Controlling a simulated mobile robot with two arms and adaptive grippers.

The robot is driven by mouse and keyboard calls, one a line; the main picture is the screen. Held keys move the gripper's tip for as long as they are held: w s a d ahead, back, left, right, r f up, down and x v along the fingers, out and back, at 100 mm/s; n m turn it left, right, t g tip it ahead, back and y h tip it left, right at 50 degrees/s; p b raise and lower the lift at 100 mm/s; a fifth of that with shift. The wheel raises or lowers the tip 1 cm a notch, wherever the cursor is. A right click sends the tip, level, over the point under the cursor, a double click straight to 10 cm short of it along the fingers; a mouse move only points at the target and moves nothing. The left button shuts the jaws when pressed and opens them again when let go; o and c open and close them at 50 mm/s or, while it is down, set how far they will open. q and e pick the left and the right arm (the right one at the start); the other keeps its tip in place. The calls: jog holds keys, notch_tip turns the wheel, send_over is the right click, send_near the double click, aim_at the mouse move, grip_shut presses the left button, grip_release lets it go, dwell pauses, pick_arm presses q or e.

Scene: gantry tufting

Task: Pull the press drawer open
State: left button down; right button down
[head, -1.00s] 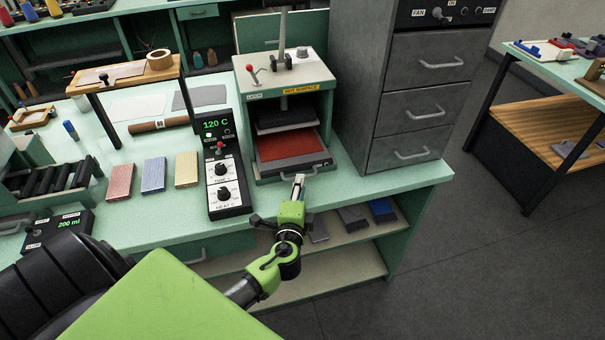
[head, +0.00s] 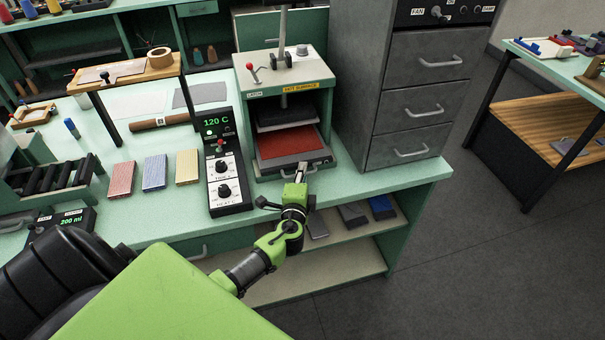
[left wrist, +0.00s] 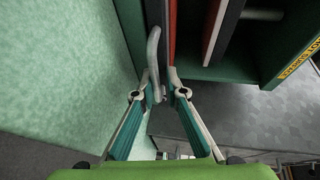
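The press (head: 285,88) stands on the green bench with its front open. Its drawer (head: 292,164) has a dark grey front edge and a red pad (head: 286,143) on top, under a dark upper plate (head: 286,116). My left gripper (head: 300,172) is at the drawer's front. In the left wrist view, the grey curved drawer handle (left wrist: 153,55) reaches in between the fingertips of my left gripper (left wrist: 159,88). The fingers are apart, on either side of the handle. Contact with the handle is hard to tell. My right gripper is not in view.
A control box (head: 224,162) reading 120 C stands left of the press. A grey drawer cabinet (head: 408,95) stands close on its right. A shelf (head: 335,222) with several blocks lies below the bench top.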

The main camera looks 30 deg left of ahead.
pick_arm(q)
jog(key=shift+s+d+f, duration=0.3)
jog(key=shift+f, duration=0.15)
jog(key=s+d+b, duration=0.3)
jog(key=s+d, duration=0.7)
jog(key=d, duration=0.2)
jog(key=shift+s+d+b, duration=0.2)
jog(key=shift+s+b, duration=0.1)
jog(key=shift+s, duration=0.1)
jog(key=shift+f, duration=0.1)
jog(key=c, duration=2.2)
grip_release()
jog(key=shift+w+a, duration=0.1)
jog(key=shift+w, duration=0.05)
jog(key=shift+r, duration=0.25)
jog(key=v, duration=1.2)
